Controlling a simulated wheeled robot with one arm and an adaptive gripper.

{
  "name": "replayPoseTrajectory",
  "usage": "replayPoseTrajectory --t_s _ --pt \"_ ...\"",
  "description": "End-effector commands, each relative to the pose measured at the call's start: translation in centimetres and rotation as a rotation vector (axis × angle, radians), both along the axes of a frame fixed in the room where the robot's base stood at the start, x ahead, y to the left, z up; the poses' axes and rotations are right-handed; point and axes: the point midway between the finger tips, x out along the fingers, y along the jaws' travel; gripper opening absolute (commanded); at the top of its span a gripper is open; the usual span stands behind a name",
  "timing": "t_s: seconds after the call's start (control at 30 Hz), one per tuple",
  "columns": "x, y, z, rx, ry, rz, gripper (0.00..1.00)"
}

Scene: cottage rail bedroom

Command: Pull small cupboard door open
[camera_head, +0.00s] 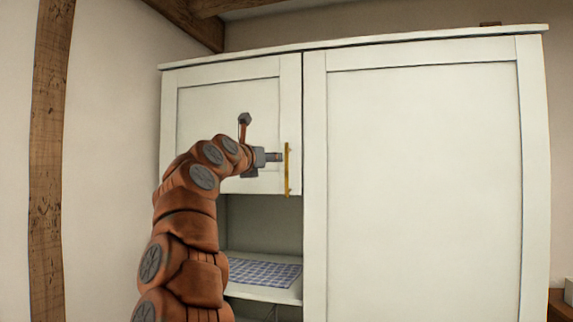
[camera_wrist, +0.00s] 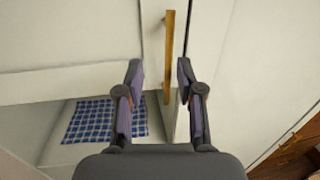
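The small cupboard door (camera_head: 225,105) is the upper left door of a white cupboard and looks closed. A thin vertical gold handle (camera_head: 287,170) runs along its right edge. My gripper (camera_head: 280,157) is at the handle in the head view. In the wrist view my gripper (camera_wrist: 160,78) is open, with one finger on each side of the handle (camera_wrist: 169,55). There are visible gaps between the fingers and the handle. Whether the fingertips reach as deep as the handle is hard to tell.
A large white door (camera_head: 425,180) fills the cupboard's right side. Below the small door is an open shelf (camera_head: 285,293) with a blue checked cloth (camera_head: 262,272). A timber post (camera_head: 48,150) stands against the wall at left. Brown wooden furniture (camera_wrist: 290,150) shows at lower right in the wrist view.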

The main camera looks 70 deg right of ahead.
Motion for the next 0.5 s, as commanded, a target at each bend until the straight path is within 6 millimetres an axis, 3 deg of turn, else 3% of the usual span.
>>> replayPoseTrajectory --t_s 0.13,0.5 --pt "-1.1 -0.8 -1.2 0.042 -0.047 -0.026 0.37" --pt "-1.6 -5.0 -0.8 0.045 -0.045 -0.029 0.37"
